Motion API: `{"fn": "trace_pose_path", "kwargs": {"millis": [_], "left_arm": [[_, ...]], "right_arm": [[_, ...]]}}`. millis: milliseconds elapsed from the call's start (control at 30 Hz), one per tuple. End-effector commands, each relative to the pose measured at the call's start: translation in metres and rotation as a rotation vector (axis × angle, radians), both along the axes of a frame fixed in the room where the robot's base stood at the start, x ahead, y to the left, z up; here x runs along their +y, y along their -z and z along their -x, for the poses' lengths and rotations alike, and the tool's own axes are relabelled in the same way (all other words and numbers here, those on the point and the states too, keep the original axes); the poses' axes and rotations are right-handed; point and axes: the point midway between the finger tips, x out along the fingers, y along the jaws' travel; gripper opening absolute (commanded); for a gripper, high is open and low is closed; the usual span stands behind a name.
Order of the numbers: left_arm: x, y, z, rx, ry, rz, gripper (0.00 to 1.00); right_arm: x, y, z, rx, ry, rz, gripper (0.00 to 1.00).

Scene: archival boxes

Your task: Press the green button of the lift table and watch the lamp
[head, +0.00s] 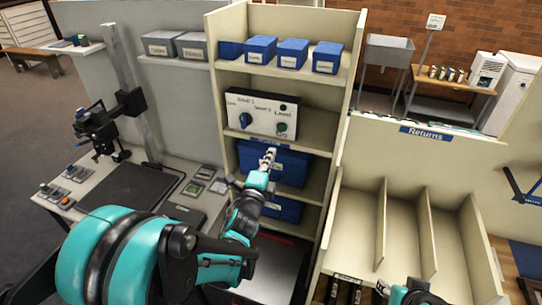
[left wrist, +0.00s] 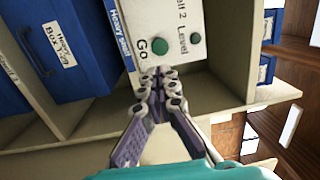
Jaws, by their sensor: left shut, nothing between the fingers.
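A white control panel (head: 262,117) stands on a shelf of the tall cabinet. It carries a blue knob (head: 245,120), a green button (head: 281,128) marked Go, and a small dark lamp (head: 283,107) by the word Level. The left wrist view shows the green button (left wrist: 160,46) and the lamp (left wrist: 195,39), which looks unlit. My left gripper (head: 269,155) is shut and empty, its fingertips (left wrist: 163,71) just below the button; I cannot tell whether they touch the panel. Part of my right arm (head: 412,292) shows at the bottom edge; its finger state is unclear.
Blue boxes (head: 290,53) stand on the shelf above the panel and a large blue box (head: 290,168) below it. A shelf edge runs just under the panel. An open divided bin (head: 405,230) under a Returns sign (head: 425,133) is at right. A desk is at left.

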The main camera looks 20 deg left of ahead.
Motion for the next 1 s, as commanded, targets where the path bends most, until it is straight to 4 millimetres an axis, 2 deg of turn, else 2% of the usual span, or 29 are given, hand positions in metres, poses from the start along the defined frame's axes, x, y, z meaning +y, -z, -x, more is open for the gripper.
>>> {"fn": "trace_pose_path", "kwargs": {"millis": [100, 300, 500, 700, 1000], "left_arm": [[0.000, 0.000, -0.027, 0.000, 0.000, 0.001, 0.00], [0.002, -0.002, -0.069, 0.000, 0.000, -0.001, 0.00], [0.002, -0.004, -0.098, 0.001, 0.000, 0.000, 0.00], [0.003, -0.006, -0.108, 0.001, 0.000, 0.000, 0.00], [0.003, -0.006, -0.109, 0.001, 0.000, 0.000, 0.00]], "right_arm": [[0.000, 0.005, 0.000, 0.000, 0.000, 0.000, 0.40], [0.000, 0.011, 0.000, 0.000, 0.000, 0.000, 0.40], [0.000, 0.017, 0.000, 0.000, 0.000, 0.000, 0.40], [0.000, 0.018, 0.000, 0.000, 0.000, 0.000, 0.40], [0.000, 0.018, 0.000, 0.000, 0.000, 0.000, 0.40]]}}
